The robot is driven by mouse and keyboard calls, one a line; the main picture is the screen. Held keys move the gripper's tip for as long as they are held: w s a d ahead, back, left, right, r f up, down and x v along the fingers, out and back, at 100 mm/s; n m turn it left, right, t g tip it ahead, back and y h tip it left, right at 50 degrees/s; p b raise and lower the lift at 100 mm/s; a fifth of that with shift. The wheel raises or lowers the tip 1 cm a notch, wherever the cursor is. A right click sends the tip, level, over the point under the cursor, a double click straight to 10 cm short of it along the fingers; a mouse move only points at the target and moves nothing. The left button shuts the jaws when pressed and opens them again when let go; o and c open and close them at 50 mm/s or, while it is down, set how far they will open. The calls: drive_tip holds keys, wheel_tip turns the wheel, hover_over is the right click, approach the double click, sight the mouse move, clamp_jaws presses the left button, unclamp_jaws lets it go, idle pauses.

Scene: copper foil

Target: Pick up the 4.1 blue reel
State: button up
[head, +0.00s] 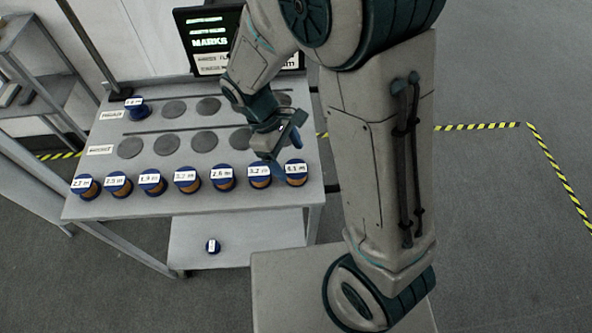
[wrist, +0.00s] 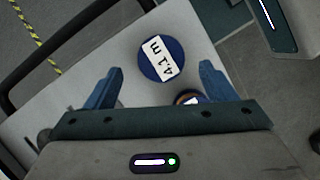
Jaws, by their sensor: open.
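The 4.1 blue reel (head: 297,173) stands at the right end of the front row on the grey table, its white label facing up. In the wrist view the 4.1 blue reel (wrist: 146,66) shows its blue top and "4.1 m" label between the two blue fingers, beyond the palm. My gripper (head: 285,147) is open and empty, above and just behind the right end of the row. In the wrist view my gripper (wrist: 161,70) has a finger on either side of the reel, with visible gaps; contact is not seen.
A neighbouring reel (wrist: 188,97) is partly hidden by my palm. Several more labelled reels (head: 187,179) line the table's front edge. One reel (head: 136,106) stands at the back left, near empty grey discs (head: 173,109).

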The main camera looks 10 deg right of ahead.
sight(296, 168)
drive_tip(key=x, duration=0.5)
drive_tip(key=shift+s+f+p, duration=0.1)
drive_tip(key=shift+s+p, duration=0.05)
drive_tip(key=shift+p, duration=0.25)
drive_tip(key=c, duration=1)
drive_tip(key=shift+c, duration=0.3)
